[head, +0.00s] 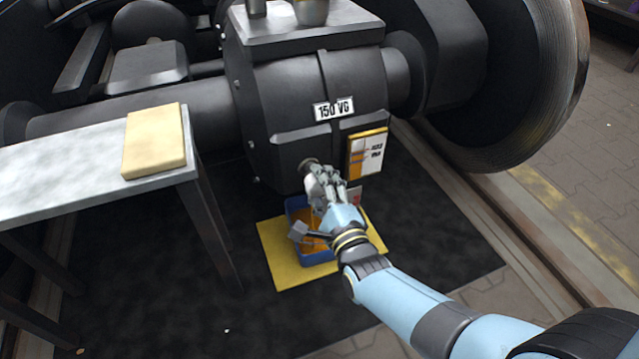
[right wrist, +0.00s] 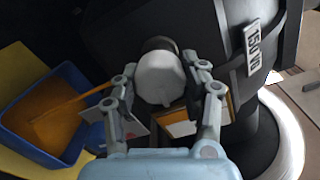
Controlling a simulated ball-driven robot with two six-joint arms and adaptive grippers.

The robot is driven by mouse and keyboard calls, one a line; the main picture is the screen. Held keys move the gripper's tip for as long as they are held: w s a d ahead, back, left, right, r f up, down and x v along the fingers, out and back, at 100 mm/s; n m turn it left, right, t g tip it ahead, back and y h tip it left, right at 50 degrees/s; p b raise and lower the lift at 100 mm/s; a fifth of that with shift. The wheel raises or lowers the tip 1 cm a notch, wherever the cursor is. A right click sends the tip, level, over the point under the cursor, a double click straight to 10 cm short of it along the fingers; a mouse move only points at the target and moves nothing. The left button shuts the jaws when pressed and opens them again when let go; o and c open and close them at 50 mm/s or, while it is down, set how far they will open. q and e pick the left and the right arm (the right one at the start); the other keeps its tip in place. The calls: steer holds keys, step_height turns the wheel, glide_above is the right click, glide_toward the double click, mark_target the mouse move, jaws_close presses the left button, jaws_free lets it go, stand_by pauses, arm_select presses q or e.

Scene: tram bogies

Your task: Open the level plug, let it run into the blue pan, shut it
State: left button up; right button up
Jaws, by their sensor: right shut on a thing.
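My right gripper (head: 322,185) is at the low front of the black gearbox housing (head: 285,100). In the right wrist view its two fingers (right wrist: 165,95) are shut on a pale round plug (right wrist: 160,77), with a dark round port (right wrist: 158,44) right behind it. I cannot tell how far the plug is out. A thin orange stream (right wrist: 80,100) runs down into the blue pan (head: 318,258), which holds orange liquid (right wrist: 50,125). Fingers and wrist hide part of the pan in the head view. My left gripper is not in view.
The pan stands on a yellow mat (head: 282,276) over dark ground. A grey bench (head: 70,155) with a tan block (head: 154,140) stands at the left. A yellow-framed panel (head: 367,152) is on the housing, right of my gripper. A big wheel (head: 535,80) is at the right.

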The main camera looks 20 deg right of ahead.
steer(key=m, duration=0.2)
steer(key=shift+m, duration=0.4)
steer(key=m, duration=0.4)
steer(key=shift+f, duration=0.1)
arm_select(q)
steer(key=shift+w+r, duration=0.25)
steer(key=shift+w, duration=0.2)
arm_select(e)
steer(key=shift+m, duration=1.5)
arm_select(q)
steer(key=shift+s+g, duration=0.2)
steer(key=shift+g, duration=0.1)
arm_select(e)
steer(key=o, duration=1.2)
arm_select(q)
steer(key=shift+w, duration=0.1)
arm_select(e)
steer(key=s, duration=1.2)
steer(key=shift+d, duration=0.15)
